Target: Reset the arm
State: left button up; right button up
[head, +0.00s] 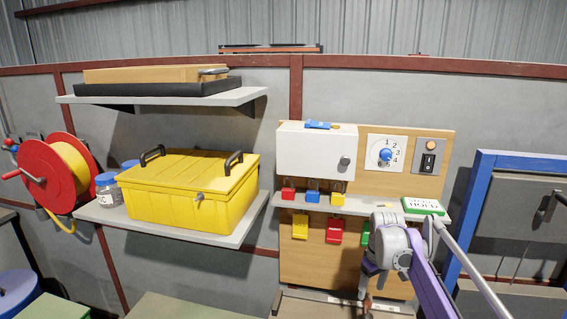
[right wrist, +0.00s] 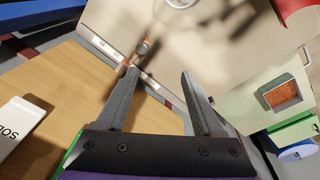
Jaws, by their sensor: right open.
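My right arm rises at the lower right of the head view, with a purple link and a grey joint in front of the wooden board (head: 297,262). The right gripper (head: 370,277) is partly hidden behind that joint. In the right wrist view the right gripper (right wrist: 158,74) has its two dark fingers spread apart, with nothing held between them. The wooden board also shows beside the fingers in that view. My left arm and gripper are in neither view.
A small shelf with padlocks (head: 312,197) and a green-white block (head: 423,206) is close to my right arm. A blue frame (head: 467,215) stands right. A yellow box (head: 185,200) sits on the left shelf. A pale green container (right wrist: 255,100) shows in the wrist view.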

jog(key=s+a+r+m+t, duration=0.1)
jog(key=s+a, duration=0.1)
jog(key=s, duration=0.6)
jog(key=s+a+r+m+t, duration=0.1)
jog(key=s+a, duration=0.2)
jog(key=s, duration=0.5)
jog(key=s+a+f+m+t, duration=0.1)
jog(key=s+f, duration=0.3)
jog(key=s, duration=0.5)
jog(key=s+a+f+m+t, duration=0.1)
jog(key=s+f, duration=0.4)
jog(key=s, duration=0.5)
jog(key=shift+a+f+m, duration=0.2)
jog(key=shift+m, duration=0.2)
jog(key=shift+s, duration=0.1)
